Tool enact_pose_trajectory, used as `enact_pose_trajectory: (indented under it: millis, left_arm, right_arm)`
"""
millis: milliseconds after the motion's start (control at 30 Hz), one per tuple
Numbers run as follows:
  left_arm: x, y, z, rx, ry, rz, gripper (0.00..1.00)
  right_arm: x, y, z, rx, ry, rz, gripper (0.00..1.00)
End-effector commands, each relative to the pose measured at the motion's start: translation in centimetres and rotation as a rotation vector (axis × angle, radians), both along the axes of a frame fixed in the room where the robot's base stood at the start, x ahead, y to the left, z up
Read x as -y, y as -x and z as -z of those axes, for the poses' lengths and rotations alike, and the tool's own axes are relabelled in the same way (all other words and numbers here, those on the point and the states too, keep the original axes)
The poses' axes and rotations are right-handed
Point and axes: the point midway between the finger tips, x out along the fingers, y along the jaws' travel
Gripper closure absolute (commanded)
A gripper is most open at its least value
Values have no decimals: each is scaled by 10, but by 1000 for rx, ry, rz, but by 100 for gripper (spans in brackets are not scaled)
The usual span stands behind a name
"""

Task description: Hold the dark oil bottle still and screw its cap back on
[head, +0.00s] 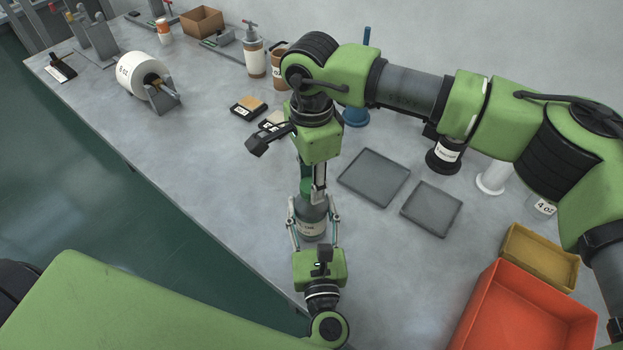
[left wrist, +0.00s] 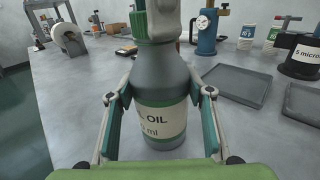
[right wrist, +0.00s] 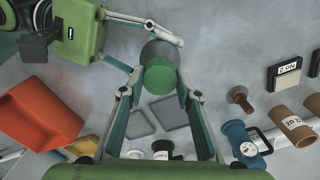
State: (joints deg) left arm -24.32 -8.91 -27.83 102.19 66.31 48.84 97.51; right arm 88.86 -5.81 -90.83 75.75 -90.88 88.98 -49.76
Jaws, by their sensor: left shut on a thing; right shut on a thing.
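The dark oil bottle (head: 311,228) stands upright on the bench near its front edge. Its pale label reads OIL in the left wrist view (left wrist: 165,125). My left gripper (head: 313,214) is shut around the bottle's body from the front. The green cap (head: 306,187) sits at the top of the bottle, over the neck. It also shows in the left wrist view (left wrist: 139,27) and, from above, in the right wrist view (right wrist: 161,77). My right gripper (head: 312,184) points down and is shut on the cap. I cannot tell how far the cap is threaded.
Two flat grey trays (head: 374,177) (head: 432,208) lie right of the bottle. An orange bin (head: 527,312) and a yellow bin (head: 540,258) stand at the right front. Small blocks (head: 249,106) and a blue gauge (head: 356,115) stand behind. The bench left of the bottle is clear.

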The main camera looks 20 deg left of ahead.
Motion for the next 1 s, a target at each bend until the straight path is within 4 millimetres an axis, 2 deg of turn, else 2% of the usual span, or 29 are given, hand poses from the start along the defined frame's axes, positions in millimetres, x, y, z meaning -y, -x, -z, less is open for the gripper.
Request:
enact_pose_trajectory:
  millis: [800, 867, 1000]
  left_arm:
    - [0, 0, 0, 0, -1, 0, 100]
    - [0, 0, 0, 0, -1, 0, 100]
    - [0, 0, 0, 0, -1, 0, 100]
  right_arm:
    - [-1, 0, 0, -2, -1, 1425, 95]
    - [-1, 0, 0, -2, -1, 1481, 95]
    - [-1, 0, 0, -2, -1, 1472, 95]
